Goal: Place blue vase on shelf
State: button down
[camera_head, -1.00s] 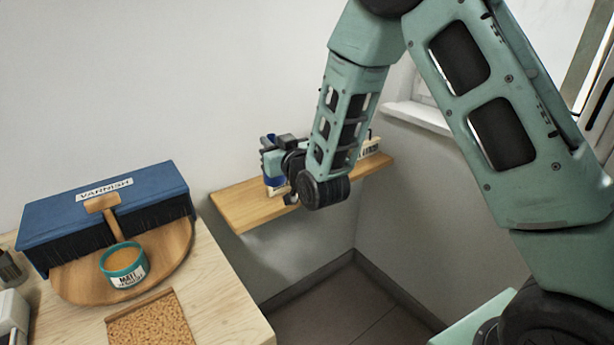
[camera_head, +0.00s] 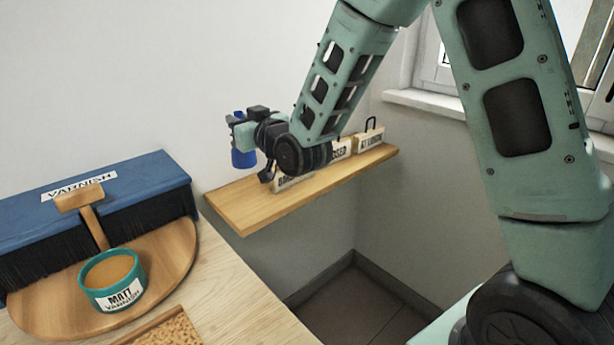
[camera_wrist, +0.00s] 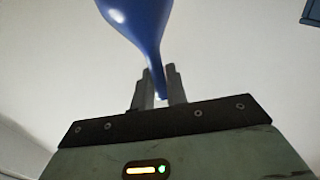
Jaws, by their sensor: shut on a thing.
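The blue vase (camera_head: 243,159) hangs at my gripper (camera_head: 243,128), in front of the wall and close above the left end of the wooden shelf (camera_head: 243,216). A gap seems to show between its lower end and the board. In the wrist view, my gripper (camera_wrist: 158,82) has its fingers around the narrow part of the vase (camera_wrist: 140,24), and the wider blue part extends away from them. My gripper is shut on the vase. My wrist hides part of the shelf's back.
Pale labelled blocks (camera_head: 369,139) stand along the shelf's back, partly behind my wrist. The shelf's left front is bare. The near table (camera_head: 240,298) holds a blue brush (camera_head: 100,205), a round board (camera_head: 180,255) and a varnish tin (camera_head: 112,280). A window sill (camera_head: 430,104) is at right.

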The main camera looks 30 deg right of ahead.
aim_at(242, 167)
jog(key=shift+w+a+f+b, duration=0.15)
jog(key=shift+w+f+b, duration=0.05)
jog(key=shift+f, duration=0.3)
jog(key=shift+w+a+f+b, duration=0.1)
jog(key=shift+w+f+b, duration=0.1)
jog(key=shift+f, duration=0.3)
notch_tip(242, 167, down, 10)
jog(key=shift+r+b, duration=0.25)
jog(key=shift+b, duration=0.05)
jog(key=c, duration=1.4)
grip_release()
jog(key=shift+c, duration=0.2)
